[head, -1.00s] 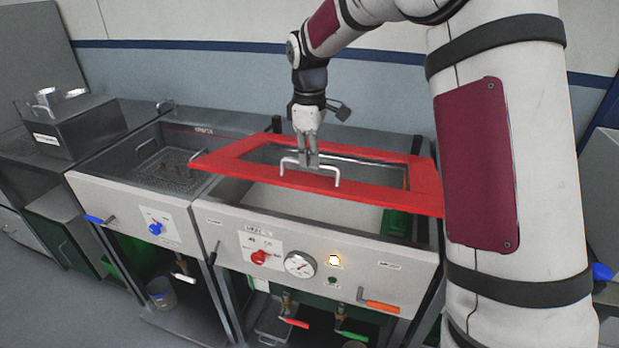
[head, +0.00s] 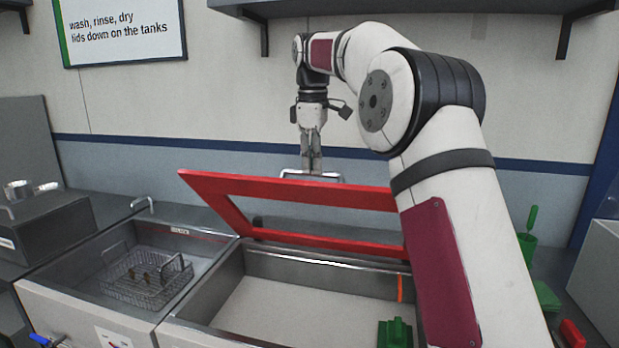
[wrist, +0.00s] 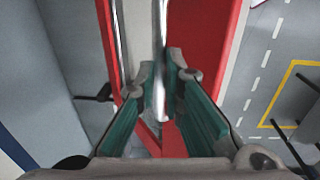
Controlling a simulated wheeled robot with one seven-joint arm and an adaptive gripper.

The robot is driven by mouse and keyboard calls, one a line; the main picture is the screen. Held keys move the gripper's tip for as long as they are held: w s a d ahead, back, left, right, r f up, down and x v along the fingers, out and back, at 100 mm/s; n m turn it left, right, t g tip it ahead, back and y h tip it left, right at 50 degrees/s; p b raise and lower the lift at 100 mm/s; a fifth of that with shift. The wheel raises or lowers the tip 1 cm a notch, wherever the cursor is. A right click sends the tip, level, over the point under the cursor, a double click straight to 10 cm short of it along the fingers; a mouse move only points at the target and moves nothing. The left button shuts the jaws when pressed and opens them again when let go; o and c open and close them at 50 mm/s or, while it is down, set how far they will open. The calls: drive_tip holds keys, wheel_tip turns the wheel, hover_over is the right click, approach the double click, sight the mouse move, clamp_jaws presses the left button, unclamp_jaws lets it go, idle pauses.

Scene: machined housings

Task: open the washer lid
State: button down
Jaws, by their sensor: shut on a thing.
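The washer lid (head: 222,200) is a red frame with a clear middle, tilted up with its front edge raised and its back edge low at the rear of the washer tank (head: 310,302). A metal bar handle (head: 327,176) stands on its raised front edge. My gripper (head: 313,172) is shut on this handle. In the wrist view the handle (wrist: 160,85) runs between my gripper's fingers (wrist: 165,105), with the red lid frame (wrist: 205,50) behind. My arm hides the lid's right end.
A tank with a wire basket (head: 147,278) is to the left. A green block (head: 394,333) shows in the washer's front right. A wall sign (head: 122,28) and a shelf (head: 400,8) are above. Green items (head: 528,235) stand at the right.

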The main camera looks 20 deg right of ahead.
drive_tip(key=shift+w+d+f, duration=0.2)
drive_tip(key=shift+w+d, duration=1.15)
drive_tip(key=shift+w, duration=0.1)
drive_tip(key=c, duration=1.9)
unclamp_jaws()
drive_tip(key=shift+o, duration=1.2)
drive_tip(key=shift+w+d+f, duration=0.2)
drive_tip(key=shift+w, duration=0.2)
drive_tip(key=shift+s+a+r, duration=0.2)
drive_tip(key=shift+a+r, duration=0.1)
drive_tip(key=shift+r, duration=0.05)
drive_tip(key=shift+s+a, duration=0.1)
